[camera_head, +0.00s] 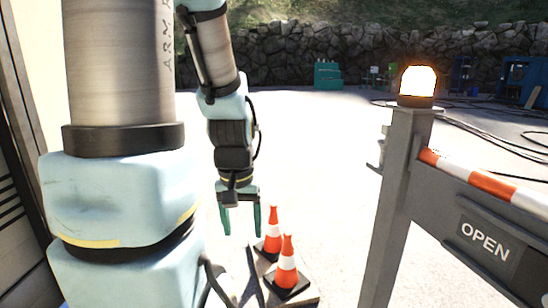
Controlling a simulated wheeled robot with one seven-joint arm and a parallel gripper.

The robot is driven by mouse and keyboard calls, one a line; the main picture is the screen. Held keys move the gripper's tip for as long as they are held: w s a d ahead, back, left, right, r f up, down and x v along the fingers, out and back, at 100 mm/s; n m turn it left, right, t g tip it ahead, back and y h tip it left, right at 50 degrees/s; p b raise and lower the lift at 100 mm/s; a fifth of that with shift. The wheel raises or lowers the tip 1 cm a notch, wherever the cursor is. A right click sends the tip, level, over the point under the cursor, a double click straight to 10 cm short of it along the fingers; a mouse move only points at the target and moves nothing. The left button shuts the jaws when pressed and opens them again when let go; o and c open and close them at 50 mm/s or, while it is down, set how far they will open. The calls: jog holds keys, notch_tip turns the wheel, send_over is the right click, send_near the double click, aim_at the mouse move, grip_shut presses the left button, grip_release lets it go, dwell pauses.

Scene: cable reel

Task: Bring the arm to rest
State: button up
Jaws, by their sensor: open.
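My arm reaches from the left foreground up and out, then down to my gripper (241,219). My gripper points down with two teal fingers spread apart. It is open, and nothing shows between the fingers. It hangs to the left of two orange and white traffic cones and appears above the pale ground. I cannot tell its exact height or distance from the cones.
The cones, one behind (272,236) and one nearer (287,265), stand close together. At right, a grey post (400,190) carries a lit lamp (418,84) and a striped barrier with an OPEN sign (486,243). Cables (480,122) lie behind. The ground between is clear.

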notch_tip(320, 180, up, 12)
jog(key=p, duration=1)
jog(key=shift+f, duration=0.15)
dwell(0.9)
